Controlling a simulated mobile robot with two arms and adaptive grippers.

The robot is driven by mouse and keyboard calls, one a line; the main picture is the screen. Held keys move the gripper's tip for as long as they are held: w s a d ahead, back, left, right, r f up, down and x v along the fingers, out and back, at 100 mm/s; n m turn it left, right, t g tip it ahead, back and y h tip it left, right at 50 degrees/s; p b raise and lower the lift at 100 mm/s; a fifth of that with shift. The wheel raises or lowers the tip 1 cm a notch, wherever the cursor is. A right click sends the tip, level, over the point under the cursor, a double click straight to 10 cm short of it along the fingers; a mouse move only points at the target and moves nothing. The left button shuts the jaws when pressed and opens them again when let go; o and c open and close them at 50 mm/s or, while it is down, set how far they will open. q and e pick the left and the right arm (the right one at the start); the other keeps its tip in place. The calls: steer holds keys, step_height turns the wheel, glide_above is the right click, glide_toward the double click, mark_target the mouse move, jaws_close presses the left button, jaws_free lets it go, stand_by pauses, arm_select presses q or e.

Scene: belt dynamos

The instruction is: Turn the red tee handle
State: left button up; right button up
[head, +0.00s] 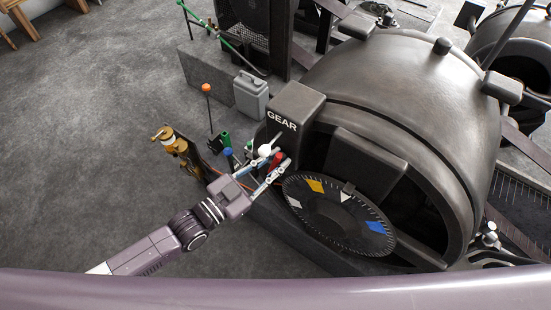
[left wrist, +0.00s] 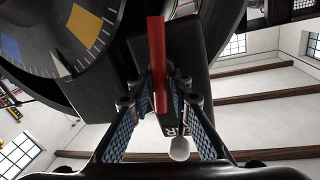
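The red tee handle (head: 276,158) is on the black machine, just below the block marked GEAR. In the left wrist view its red bar (left wrist: 157,58) stands upright in the picture and reaches down between my fingers. My left gripper (head: 275,164) is at the handle with its fingers apart on either side of the bar. In the left wrist view the gripper (left wrist: 162,88) has its left finger very close to the bar, and a narrow gap shows on the right. I cannot tell whether the left finger touches. My right gripper is not in view.
A white ball knob (head: 264,150) sits close beside the handle; it also shows in the wrist view (left wrist: 180,149). A dial with coloured patches (head: 338,214) is at lower right. A blue knob (head: 228,151), brass fitting (head: 177,147) and orange-topped rod (head: 206,88) stand left. Open floor lies further left.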

arm_select(q)
jaws_close()
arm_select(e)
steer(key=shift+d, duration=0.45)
arm_select(q)
steer(key=shift+n, duration=0.3)
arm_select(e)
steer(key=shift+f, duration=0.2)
arm_select(q)
steer(key=n+b, duration=0.1)
steer(key=n, duration=0.2)
steer(key=n+t+b, duration=0.1)
steer(key=shift+w+a+f+b, duration=0.1)
steer(key=shift+w+a+b, duration=0.1)
steer(key=shift+a+b, duration=0.15)
steer(key=n+b, duration=0.1)
steer(key=n, duration=0.3)
steer(key=shift+w+a+t, duration=0.15)
steer(key=shift+t, duration=0.25)
steer(key=shift+n+b, duration=0.4)
steer(key=shift+n, duration=0.3)
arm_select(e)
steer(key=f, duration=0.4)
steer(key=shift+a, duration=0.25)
arm_select(q)
steer(key=shift+w, duration=0.1)
